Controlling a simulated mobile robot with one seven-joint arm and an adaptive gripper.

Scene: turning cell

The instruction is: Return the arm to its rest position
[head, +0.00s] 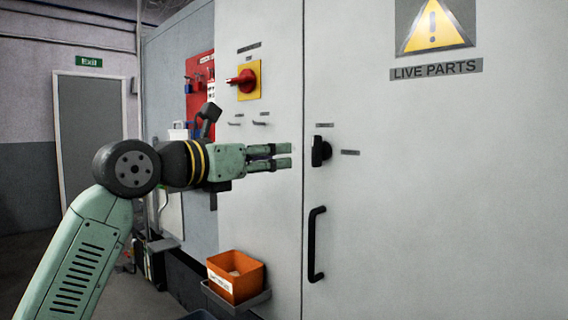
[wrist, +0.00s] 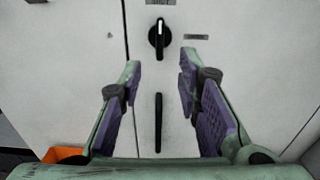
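My arm is stretched out toward the grey cabinet (head: 420,190), with my gripper (head: 290,155) level in front of its door. In the wrist view my gripper (wrist: 160,75) is open, its two purple-padded fingers apart with nothing between them. A black rotary handle (head: 320,151) on the door is just right of the fingertips in the head view. In the wrist view the handle (wrist: 159,38) stands upright beyond the fingertips. I cannot tell exactly how far the fingers are from the door.
A black door pull (head: 316,245) is below the handle. A red and yellow switch (head: 247,80) is up on the left panel. An orange bin (head: 236,276) sits on a low shelf. A red lockout board (head: 200,95) hangs behind my wrist. An exit door (head: 92,150) is far left.

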